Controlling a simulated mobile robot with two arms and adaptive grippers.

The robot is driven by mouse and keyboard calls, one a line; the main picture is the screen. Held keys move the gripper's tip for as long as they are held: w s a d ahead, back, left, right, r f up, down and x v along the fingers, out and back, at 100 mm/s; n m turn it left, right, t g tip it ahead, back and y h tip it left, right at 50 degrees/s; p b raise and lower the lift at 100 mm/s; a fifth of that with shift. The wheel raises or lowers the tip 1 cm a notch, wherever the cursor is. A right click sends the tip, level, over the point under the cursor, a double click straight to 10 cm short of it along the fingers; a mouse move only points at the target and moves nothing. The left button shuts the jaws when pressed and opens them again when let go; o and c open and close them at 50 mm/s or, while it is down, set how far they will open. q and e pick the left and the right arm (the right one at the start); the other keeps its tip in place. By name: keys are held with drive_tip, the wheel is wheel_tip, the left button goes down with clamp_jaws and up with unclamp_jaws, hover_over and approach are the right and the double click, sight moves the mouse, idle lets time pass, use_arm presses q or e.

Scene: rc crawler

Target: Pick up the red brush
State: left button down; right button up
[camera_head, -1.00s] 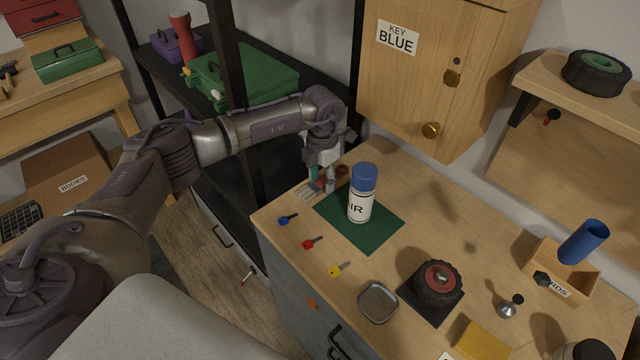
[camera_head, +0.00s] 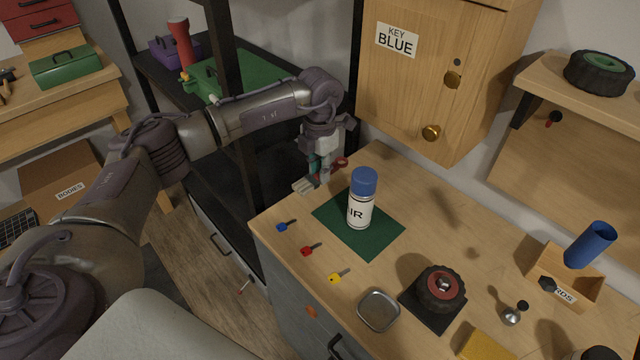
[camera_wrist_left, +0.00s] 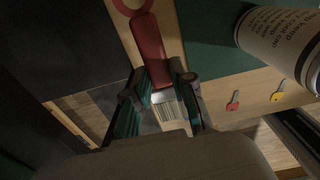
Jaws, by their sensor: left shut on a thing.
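The red brush (camera_head: 340,162) is in my left gripper (camera_head: 319,174) at the back left corner of the workbench, left of the green mat. Its red handle points back and right, and its pale bristles (camera_head: 303,187) show on the front left side. In the left wrist view, the red handle (camera_wrist_left: 150,48) runs upward, and the metal ferrule and bristles lie between the two fingers of the left gripper (camera_wrist_left: 160,98). The gripper is shut on the brush, which appears slightly above the bench. My right gripper is not in view.
A spray can with a blue cap (camera_head: 361,200) stands on the green mat (camera_head: 376,238), close to the right of the brush. Blue, red and yellow keys (camera_head: 308,249) lie in front. A dark shelf post (camera_head: 232,110) stands left, and a key cabinet (camera_head: 420,90) behind.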

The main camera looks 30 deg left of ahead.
use_arm(q)
wheel_tip(320, 180, up, 2)
drive_tip(key=shift+r, duration=0.1)
drive_tip(key=s+a+b, duration=0.2)
drive_tip(key=s+a, duration=0.1)
drive_tip(key=s, duration=0.6)
drive_tip(key=s+a+b, duration=0.2)
drive_tip(key=s+a, duration=0.1)
drive_tip(key=s, duration=0.6)
drive_tip(key=shift+s+a+b, duration=0.2)
drive_tip(key=shift+s+b, duration=0.1)
drive_tip(key=shift+b, duration=0.1)
